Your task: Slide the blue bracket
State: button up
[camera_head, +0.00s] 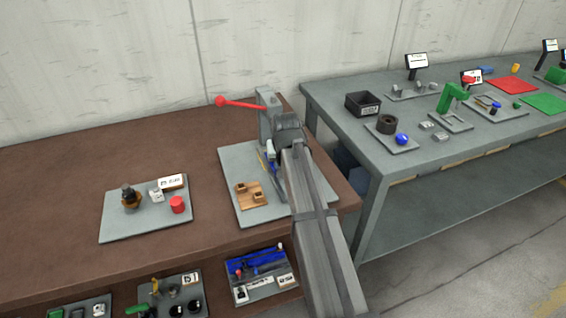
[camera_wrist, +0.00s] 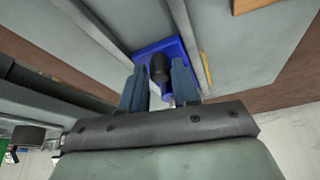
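The blue bracket (camera_wrist: 145,47) is in the upper middle of the wrist view, against a grey plate, with a dark rounded knob (camera_wrist: 158,68) on it. My gripper (camera_wrist: 159,75) has its two blue-grey fingers apart, one on each side of the knob. I cannot tell whether the fingers touch it. In the head view, my gripper (camera_head: 274,160) is over the grey base plate (camera_head: 236,163), just in front of the press (camera_head: 265,112). My own arm hides much of the bracket there; only a small blue part shows.
The press has a red-knobbed lever (camera_head: 240,103) reaching left. A wooden fixture (camera_head: 250,195) sits on the base plate left of my arm. Another grey plate (camera_head: 120,222) with small parts lies further left on the brown bench (camera_head: 60,205). A grey table (camera_head: 350,150) stands to the right.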

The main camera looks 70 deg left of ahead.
grip_shut()
jog(key=d, duration=1)
jog(key=shift+d, duration=0.3)
grip_release()
jog(key=shift+d, duration=0.1)
jog(key=o, duration=0.4)
jog(key=shift+r, duration=0.1)
